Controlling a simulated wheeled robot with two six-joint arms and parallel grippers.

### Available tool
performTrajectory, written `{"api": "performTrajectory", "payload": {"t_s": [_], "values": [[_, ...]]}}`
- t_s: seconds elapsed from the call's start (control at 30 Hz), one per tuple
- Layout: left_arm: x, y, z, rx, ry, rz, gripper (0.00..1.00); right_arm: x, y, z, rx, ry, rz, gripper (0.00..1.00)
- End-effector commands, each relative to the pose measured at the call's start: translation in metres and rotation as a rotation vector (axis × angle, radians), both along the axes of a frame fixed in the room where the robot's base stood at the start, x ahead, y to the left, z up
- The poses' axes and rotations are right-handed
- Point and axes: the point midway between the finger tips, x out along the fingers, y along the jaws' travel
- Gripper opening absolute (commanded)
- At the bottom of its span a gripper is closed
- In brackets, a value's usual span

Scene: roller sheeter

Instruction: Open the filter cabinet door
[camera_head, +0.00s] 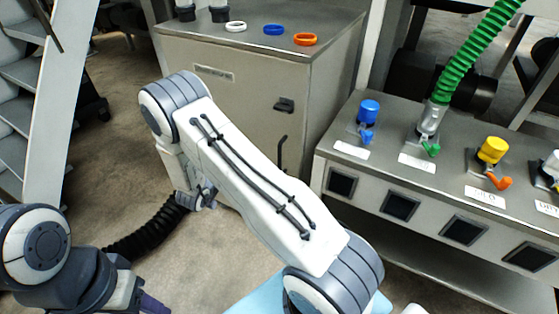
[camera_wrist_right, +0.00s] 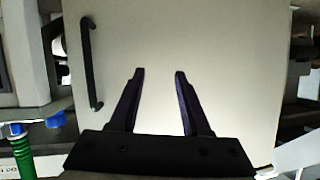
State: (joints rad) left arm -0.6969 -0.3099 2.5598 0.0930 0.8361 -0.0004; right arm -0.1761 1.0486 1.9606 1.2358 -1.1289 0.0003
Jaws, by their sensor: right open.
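The grey filter cabinet (camera_head: 225,90) stands at the back centre in the head view, with a label plate on its front. Its door (camera_head: 250,115) looks shut. It has a dark latch (camera_head: 284,104) and, below it, a dark vertical bar handle (camera_head: 281,152), partly hidden by my right arm. In the right wrist view, the bar handle (camera_wrist_right: 91,62) is left of my right gripper (camera_wrist_right: 159,73), which is open and empty in front of the plain door panel (camera_wrist_right: 220,60). My left gripper (camera_head: 148,303) is low at the left, cut off by the frame edge, with a purple finger showing.
White, blue and orange rings (camera_head: 305,39) lie on the cabinet top. A bench (camera_head: 400,180) with coloured valves and a green hose (camera_head: 470,55) stands to the right. A ladder or stair (camera_head: 45,110) is at the left. Bare floor (camera_head: 115,130) lies left of the cabinet.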

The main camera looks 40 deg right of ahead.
Motion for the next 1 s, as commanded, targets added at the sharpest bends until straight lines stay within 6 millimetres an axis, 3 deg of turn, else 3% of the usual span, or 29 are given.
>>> {"api": "performTrajectory", "payload": {"t_s": [0.03,0.2,0.33,0.47,0.8,1.0], "values": [[0.000,0.000,0.000,0.000,0.000,0.000,0.50,-0.015,-0.009,-0.012,-0.081,-0.004,-0.075,0.47],[0.000,0.000,0.000,0.000,0.000,0.000,0.50,-0.062,-0.027,-0.020,-0.314,-0.021,-0.266,0.47],[0.000,0.000,0.000,0.000,0.000,0.000,0.50,-0.080,-0.030,-0.020,-0.402,-0.022,-0.328,0.47],[0.000,0.000,0.001,0.000,0.000,0.000,0.50,-0.083,-0.040,-0.018,-0.424,-0.020,-0.345,0.47],[0.000,0.000,0.006,0.000,0.000,0.000,0.50,-0.071,-0.100,-0.018,-0.420,-0.020,-0.344,0.47],[0.000,0.000,0.007,0.000,0.000,0.000,0.50,-0.066,-0.125,-0.019,-0.418,-0.021,-0.342,0.47]]}}
